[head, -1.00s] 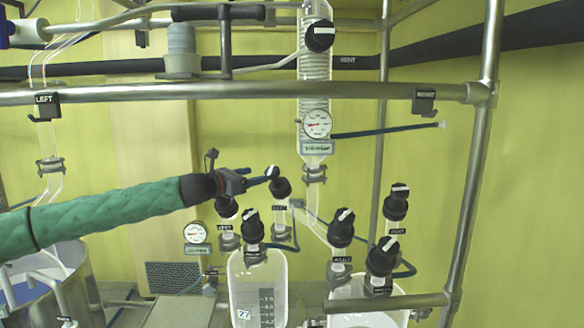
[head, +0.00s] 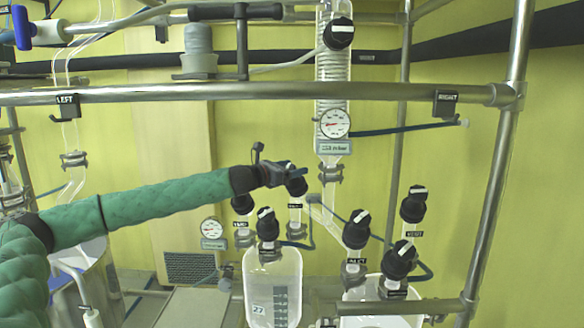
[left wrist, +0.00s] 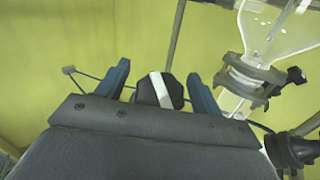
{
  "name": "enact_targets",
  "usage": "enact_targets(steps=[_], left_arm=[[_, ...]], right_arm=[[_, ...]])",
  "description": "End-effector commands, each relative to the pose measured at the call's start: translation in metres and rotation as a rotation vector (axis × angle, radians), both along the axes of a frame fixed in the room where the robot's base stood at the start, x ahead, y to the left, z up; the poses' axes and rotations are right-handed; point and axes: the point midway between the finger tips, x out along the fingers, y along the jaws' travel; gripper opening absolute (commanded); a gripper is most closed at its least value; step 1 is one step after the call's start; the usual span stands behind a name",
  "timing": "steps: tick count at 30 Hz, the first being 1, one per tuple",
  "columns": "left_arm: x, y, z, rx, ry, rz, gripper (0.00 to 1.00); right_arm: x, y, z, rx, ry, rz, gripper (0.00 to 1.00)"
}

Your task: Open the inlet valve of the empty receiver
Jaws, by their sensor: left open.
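My left gripper (head: 291,174) is open at a black valve knob (head: 298,188) above the left glass receiver. In the left wrist view the knob (left wrist: 166,92) sits between the two open fingers, with a gap on each side. Its white bar runs nearly along the fingers, slightly tilted. A small label (head: 295,206) below this knob is too small to read surely. The left receiver (head: 287,262) is clear glass with a scale; its contents are unclear. The right receiver (head: 350,296) is partly cut off and has a knob (head: 357,229) labelled INLET. My right gripper is not in view.
Other black knobs stand close by: one (head: 243,202) to the left, one (head: 267,223) on the left receiver, and two (head: 413,204) (head: 400,260) at the right. A metal rail (head: 290,92) crosses above my arm. A pressure gauge (head: 335,124) hangs on the column.

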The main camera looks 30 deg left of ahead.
Motion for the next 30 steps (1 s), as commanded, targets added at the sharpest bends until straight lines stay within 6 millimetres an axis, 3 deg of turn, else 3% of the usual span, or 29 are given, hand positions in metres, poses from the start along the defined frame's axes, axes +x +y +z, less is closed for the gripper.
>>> enact_targets(steps=[9,16,30], left_arm=[[0.0020,-0.0007,-0.0003,0.000,0.000,0.000,0.67],[0.0019,-0.0007,-0.0002,0.000,0.000,0.000,0.22],[0.0020,-0.0002,-0.0029,-0.033,0.006,0.053,0.22]], right_arm=[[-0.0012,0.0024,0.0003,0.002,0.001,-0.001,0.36],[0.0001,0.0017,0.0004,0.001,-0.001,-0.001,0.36],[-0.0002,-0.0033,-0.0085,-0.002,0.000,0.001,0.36]])
